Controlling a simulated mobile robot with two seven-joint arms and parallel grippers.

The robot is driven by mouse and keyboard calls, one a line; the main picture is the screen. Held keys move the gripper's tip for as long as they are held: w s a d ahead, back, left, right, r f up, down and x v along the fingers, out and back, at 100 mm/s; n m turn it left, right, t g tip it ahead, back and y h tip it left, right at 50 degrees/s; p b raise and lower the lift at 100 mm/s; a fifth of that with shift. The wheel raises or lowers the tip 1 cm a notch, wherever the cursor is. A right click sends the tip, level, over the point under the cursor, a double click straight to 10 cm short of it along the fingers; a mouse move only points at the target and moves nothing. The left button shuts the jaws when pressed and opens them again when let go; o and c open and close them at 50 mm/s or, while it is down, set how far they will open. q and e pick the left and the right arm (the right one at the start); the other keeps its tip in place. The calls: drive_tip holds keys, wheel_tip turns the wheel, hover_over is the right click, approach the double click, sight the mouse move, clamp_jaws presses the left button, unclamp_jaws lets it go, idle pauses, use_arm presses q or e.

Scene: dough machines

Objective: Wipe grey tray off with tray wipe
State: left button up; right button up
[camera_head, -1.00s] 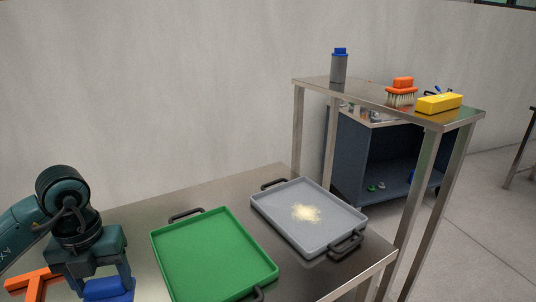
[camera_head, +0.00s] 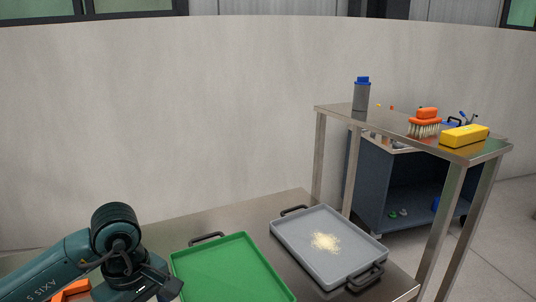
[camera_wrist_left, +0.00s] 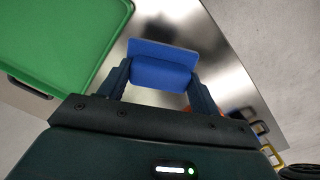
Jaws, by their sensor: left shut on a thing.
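The grey tray (camera_head: 300,250) lies on the steel table with a pale yellow powder patch (camera_head: 325,242) in its middle. A blue block-like wipe with a flat pad (camera_wrist_left: 163,68) sits between the fingers of my left gripper (camera_wrist_left: 160,82) in the left wrist view. That gripper is shut on it, held over bare metal beside the green tray. In the head view my left wrist is at the lower left, and the wipe and fingertips are out of sight. My right gripper is not in view.
A green tray (camera_head: 232,272) lies left of the grey one; it also shows in the left wrist view (camera_wrist_left: 55,40). An orange object (camera_head: 72,291) is partly hidden behind my left arm. A higher steel stand holds a bottle (camera_head: 361,95), brush (camera_head: 425,122) and yellow block (camera_head: 464,136).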

use_arm(q)
drive_tip(key=m, duration=0.4)
drive_tip(key=d+m, duration=0.1)
drive_tip(key=m, duration=0.1)
drive_tip(key=shift+s+d+m, duration=0.1)
drive_tip(key=shift+s+m, duration=0.3)
drive_tip(key=m, duration=0.4)
drive_tip(key=shift+s+d+p, duration=0.25)
drive_tip(key=shift+d+p, duration=0.05)
drive_tip(key=shift+d, duration=0.1)
